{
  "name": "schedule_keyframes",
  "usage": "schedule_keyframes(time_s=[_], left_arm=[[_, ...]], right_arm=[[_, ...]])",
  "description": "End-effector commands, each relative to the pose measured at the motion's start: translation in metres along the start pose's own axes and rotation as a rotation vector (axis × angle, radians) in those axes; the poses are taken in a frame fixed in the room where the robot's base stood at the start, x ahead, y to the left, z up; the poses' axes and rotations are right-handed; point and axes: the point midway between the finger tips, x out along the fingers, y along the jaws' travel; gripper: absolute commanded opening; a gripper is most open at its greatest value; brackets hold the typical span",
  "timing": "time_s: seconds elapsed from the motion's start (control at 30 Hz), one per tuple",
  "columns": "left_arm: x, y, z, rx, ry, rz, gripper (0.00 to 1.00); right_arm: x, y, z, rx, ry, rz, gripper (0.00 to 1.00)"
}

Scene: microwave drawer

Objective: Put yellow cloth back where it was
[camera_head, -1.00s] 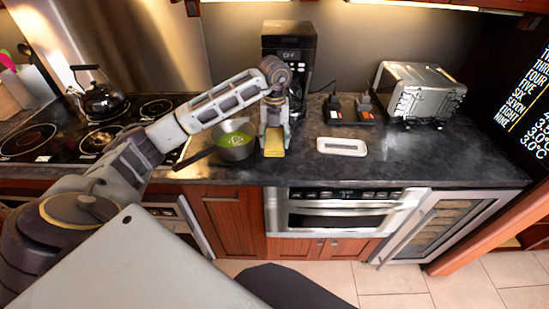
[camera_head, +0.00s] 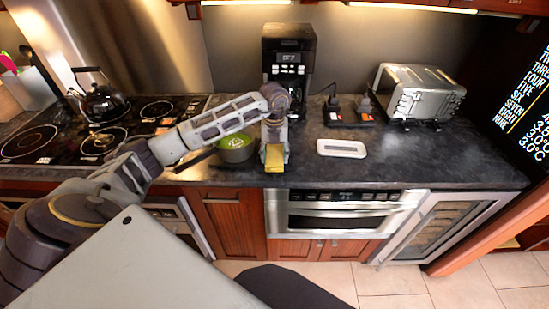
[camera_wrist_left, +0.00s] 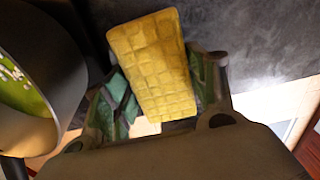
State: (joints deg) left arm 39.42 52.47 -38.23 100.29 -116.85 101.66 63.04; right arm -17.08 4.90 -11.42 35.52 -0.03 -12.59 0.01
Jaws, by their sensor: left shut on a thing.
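The yellow cloth (camera_head: 274,158) is a small folded yellow pad with a quilted grid surface. My left gripper (camera_head: 274,146) is shut on it, over the dark counter near its front edge. In the left wrist view the cloth (camera_wrist_left: 155,62) sticks out between the two green-padded fingers of the left gripper (camera_wrist_left: 160,92). I cannot tell whether the cloth touches the counter. A white shallow dish (camera_head: 341,148) lies on the counter to the right of the cloth. My right gripper is not in view.
A pot with green contents (camera_head: 236,146) stands just left of the gripper. A black coffee maker (camera_head: 288,50) is behind it. A toaster oven (camera_head: 416,93) stands at the back right. The counter (camera_head: 420,160) is clear at front right.

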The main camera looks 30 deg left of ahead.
Motion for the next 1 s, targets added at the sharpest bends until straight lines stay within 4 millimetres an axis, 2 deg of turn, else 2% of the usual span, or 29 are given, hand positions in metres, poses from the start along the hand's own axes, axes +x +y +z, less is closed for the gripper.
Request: schedule_keyframes(time_s=[0.2, 0.47, 0.67, 0.7, 0.83, 1.0], left_arm=[[0.019, 0.000, 0.000, 0.000, 0.002, 0.001, 0.35], [0.020, 0.000, 0.000, 0.000, 0.001, 0.000, 0.35], [0.023, 0.000, 0.000, 0.000, 0.001, 0.000, 0.35], [0.023, 0.000, 0.000, 0.000, 0.001, 0.000, 0.61], [0.022, 0.000, 0.000, 0.000, 0.001, 0.000, 0.78], [0.022, 0.000, 0.000, 0.000, 0.001, 0.000, 0.79]], right_arm=[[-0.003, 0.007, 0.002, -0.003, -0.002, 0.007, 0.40], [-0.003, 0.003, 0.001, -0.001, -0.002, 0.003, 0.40], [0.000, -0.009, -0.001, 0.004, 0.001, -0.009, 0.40], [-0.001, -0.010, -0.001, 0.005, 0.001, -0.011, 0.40], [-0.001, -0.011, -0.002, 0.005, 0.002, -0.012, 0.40], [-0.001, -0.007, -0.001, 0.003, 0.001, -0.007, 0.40]])
